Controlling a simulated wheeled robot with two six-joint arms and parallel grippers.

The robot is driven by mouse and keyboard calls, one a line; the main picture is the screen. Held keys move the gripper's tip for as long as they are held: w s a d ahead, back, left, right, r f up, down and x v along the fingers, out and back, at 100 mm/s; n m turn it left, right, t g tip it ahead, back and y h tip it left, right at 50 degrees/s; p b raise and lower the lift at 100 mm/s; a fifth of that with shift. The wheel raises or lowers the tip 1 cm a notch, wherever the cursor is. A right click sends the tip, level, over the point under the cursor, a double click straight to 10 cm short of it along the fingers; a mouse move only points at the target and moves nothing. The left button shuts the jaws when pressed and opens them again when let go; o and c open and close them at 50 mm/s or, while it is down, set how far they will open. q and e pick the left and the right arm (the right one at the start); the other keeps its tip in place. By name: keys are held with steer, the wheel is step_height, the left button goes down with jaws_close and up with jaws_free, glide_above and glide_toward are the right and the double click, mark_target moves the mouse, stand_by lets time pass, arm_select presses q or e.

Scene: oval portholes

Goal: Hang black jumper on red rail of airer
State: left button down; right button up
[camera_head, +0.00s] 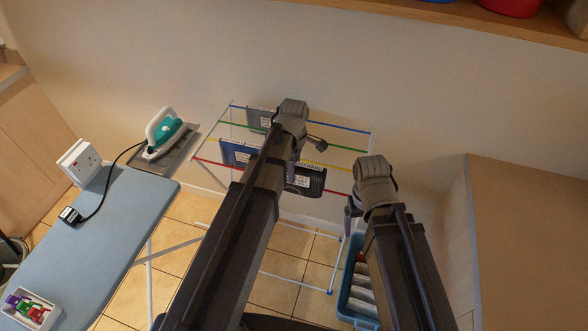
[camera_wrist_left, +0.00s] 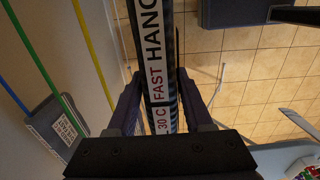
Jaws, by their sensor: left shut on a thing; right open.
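The airer stands against the wall, with blue, green and yellow rails and a front red rail (camera_head: 215,162). The black jumper (camera_head: 306,181), a dark folded piece with a white label, is near the right part of the red rail. My left gripper (camera_head: 300,150) is shut on it; the left wrist view shows the black jumper (camera_wrist_left: 172,30) between the two fingers, its label reading "FAST HANG". I cannot tell whether it touches the red rail, which is partly hidden by my left arm. My right gripper (camera_head: 350,208) is open and empty, right of the airer.
A blue crate (camera_head: 358,290) is on the floor below my right arm. An ironing board (camera_head: 105,230) with an iron (camera_head: 165,133) is left; a cabinet (camera_head: 530,230) is right.

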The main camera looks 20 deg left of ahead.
mark_target(294, 184)
arm_select(q)
steer(key=shift+f+b, duration=3.5)
steer(key=shift+f, duration=0.25)
steer(key=shift+c, duration=1.1)
jaws_free()
steer(key=shift+r, duration=0.15)
step_height(294, 184, up, 8)
steer(key=p, duration=0.8)
steer(key=shift+f, duration=0.2)
steer(key=shift+f, duration=0.15)
